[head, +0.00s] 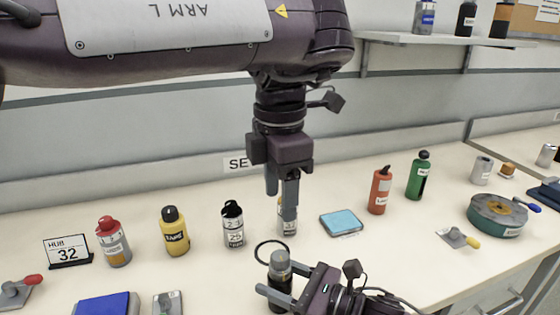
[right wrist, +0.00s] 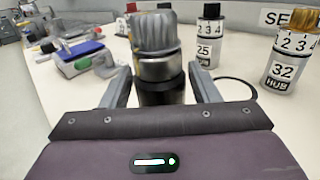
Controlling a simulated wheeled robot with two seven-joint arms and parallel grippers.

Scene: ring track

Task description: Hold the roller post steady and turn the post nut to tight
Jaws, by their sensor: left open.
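The roller post (head: 281,290) is a dark upright cylinder at the front middle of the bench. It also shows in the right wrist view (right wrist: 160,92). The post nut (head: 280,262) is the grey ribbed cap on its top, large in the right wrist view (right wrist: 155,35). My right gripper (head: 277,279) has one finger on each side of the post below the nut. Narrow gaps show beside the post in the wrist view, so it looks open around it. My left gripper (head: 281,200) points down, open and empty, above the nut and apart from it. The post's foot is hidden.
A thin black ring (head: 259,244) lies behind the post. Behind stand a black-capped bottle (head: 234,228), a yellow bottle (head: 175,235) and a red-orange bottle (head: 380,190).

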